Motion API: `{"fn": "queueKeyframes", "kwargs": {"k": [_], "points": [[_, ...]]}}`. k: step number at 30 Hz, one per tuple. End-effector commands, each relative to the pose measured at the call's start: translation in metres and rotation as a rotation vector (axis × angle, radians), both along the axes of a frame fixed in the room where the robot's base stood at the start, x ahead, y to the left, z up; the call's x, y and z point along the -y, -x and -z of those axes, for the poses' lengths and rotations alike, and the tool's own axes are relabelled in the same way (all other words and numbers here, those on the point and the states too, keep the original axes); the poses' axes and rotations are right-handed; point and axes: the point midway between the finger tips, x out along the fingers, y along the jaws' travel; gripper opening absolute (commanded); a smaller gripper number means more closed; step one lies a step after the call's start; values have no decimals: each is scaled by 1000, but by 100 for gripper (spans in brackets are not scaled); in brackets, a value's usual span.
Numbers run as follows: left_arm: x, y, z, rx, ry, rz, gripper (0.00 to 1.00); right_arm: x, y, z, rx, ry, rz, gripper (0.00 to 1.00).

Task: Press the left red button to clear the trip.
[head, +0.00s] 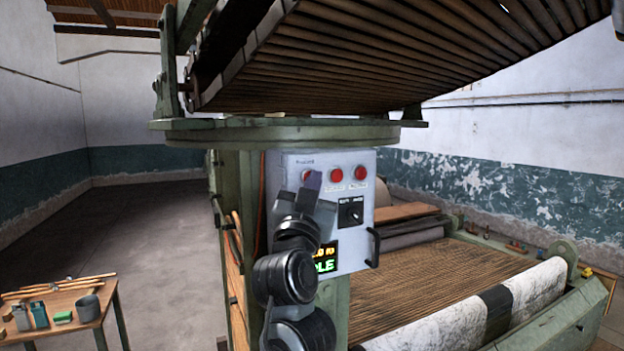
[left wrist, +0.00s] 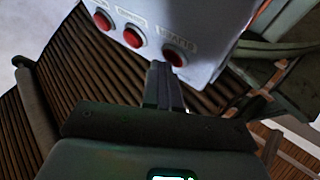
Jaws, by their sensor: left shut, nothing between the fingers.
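A grey control box (head: 298,158) hangs on the green post, with three red buttons in a row. The left red button (head: 307,174) is partly covered by my left gripper (head: 312,182), which reaches up from below. The middle red button (head: 336,174) and right red button (head: 361,173) are clear. In the left wrist view my shut, empty left fingers (left wrist: 160,72) point at the box, their tips just beside the nearest red button (left wrist: 175,58). I cannot tell whether they touch it. My right gripper is not in view.
Below the buttons are a black rotary knob (head: 351,212), a side handle (head: 374,247) and a lit display (head: 327,258), partly hidden by my arm. A wooden table (head: 88,303) with tools stands at lower left. The slatted lattice apron (head: 400,290) spreads at right.

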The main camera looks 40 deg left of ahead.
Motion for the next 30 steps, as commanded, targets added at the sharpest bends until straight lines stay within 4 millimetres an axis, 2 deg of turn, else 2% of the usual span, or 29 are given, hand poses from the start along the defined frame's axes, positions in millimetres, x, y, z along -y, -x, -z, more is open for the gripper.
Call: {"fn": "queueKeyframes", "kwargs": {"k": [15,30], "points": [[16,6,-1,0,1,0,0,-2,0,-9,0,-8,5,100],[22,9,-1,1,0,2,0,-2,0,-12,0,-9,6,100]]}}
